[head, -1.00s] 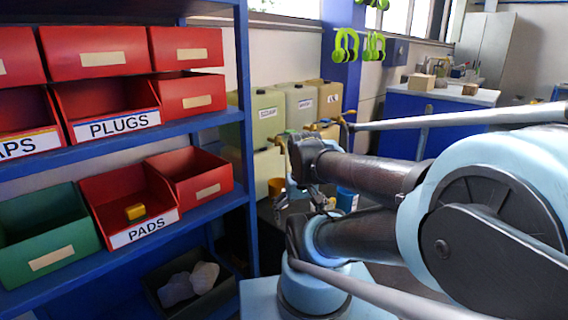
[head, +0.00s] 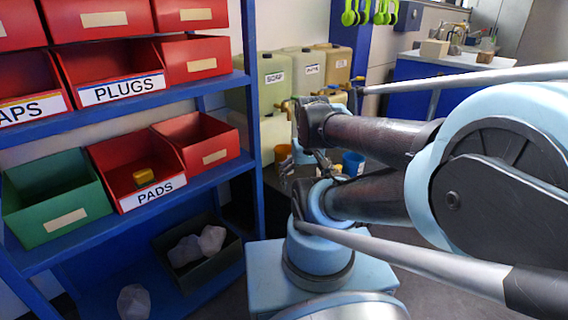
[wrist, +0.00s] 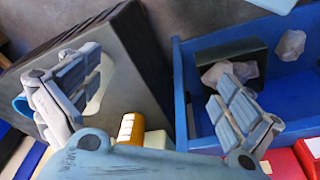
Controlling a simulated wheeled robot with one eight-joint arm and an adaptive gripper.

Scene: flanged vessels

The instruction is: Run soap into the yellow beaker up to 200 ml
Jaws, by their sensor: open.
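The soap container (head: 274,92) is a pale green jug labelled SOAP, at the left of a row on a stand behind my arm in the head view. A brownish tap (head: 286,106) shows near its lower front. An orange-yellow cup (head: 282,153), probably the yellow beaker, stands below it, partly hidden. In the wrist view an orange-yellow cylinder with a white patch (wrist: 126,128) shows low between the fingers, partly covered by my gripper body. My gripper (wrist: 155,98) is open and empty, its fingers wide apart. Any soap level or marks cannot be read.
A blue shelf (head: 110,132) with red and green bins stands at left. A dark bin with pale lumps (head: 200,245) sits low on it. Two other labelled jugs stand right of the soap. A blue cup (head: 352,163) is near my arm.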

